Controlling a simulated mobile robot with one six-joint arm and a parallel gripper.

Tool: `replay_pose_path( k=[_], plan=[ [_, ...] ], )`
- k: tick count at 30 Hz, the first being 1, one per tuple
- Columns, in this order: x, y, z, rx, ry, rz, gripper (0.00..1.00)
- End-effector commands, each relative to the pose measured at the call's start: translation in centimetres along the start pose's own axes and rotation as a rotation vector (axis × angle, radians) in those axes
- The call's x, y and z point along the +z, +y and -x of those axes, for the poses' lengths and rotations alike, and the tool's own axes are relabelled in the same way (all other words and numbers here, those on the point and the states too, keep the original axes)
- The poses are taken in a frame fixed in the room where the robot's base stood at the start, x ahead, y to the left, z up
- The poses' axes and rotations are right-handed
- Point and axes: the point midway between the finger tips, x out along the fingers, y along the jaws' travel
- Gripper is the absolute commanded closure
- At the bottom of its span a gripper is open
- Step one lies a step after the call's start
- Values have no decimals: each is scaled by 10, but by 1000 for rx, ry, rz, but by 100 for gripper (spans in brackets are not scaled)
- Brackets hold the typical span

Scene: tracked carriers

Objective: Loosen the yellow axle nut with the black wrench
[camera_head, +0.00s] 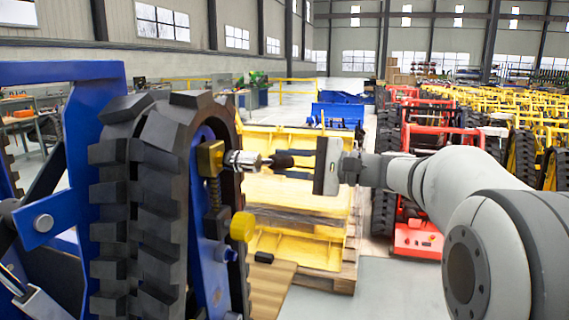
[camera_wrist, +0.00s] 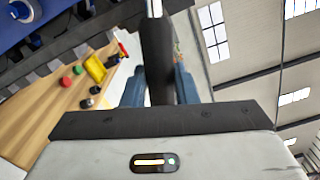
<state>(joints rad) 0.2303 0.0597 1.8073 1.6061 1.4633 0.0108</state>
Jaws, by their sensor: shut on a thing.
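My gripper (camera_head: 305,163) is shut on the black handle of the wrench (camera_head: 280,160), which points left and has a chrome head. In the wrist view, the handle (camera_wrist: 156,50) stands between my two bluish fingers. The chrome head is at the yellow block (camera_head: 209,158) on the blue carrier's inner side; I cannot tell whether they touch. A rounder yellow nut-like piece (camera_head: 243,226) sits lower, apart from the wrench. I cannot tell for sure which yellow piece is the axle nut.
The black rubber track (camera_head: 140,220) of the blue carrier (camera_head: 60,140) stands close on the left. Yellow panels (camera_head: 300,225) lie on a wooden pallet (camera_head: 335,282) behind the wrench. A red carrier (camera_head: 420,235) stands behind my arm. The wrist view shows a wooden surface (camera_wrist: 50,125) with small coloured parts.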

Motion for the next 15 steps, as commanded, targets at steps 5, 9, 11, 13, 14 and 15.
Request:
replay_pose_path(
  k=[5, 9, 11, 13, 14, 15],
  plan=[
    [0, 0, 9, -1, 1, 1, 100],
    [0, 0, 16, -2, 1, 1, 100],
    [1, 0, 19, -2, 1, 1, 100],
    [1, -1, 23, -2, 1, 1, 100],
    [1, -1, 24, -2, 1, 1, 100],
    [1, -1, 26, -2, 0, 1, 100]
  ],
)
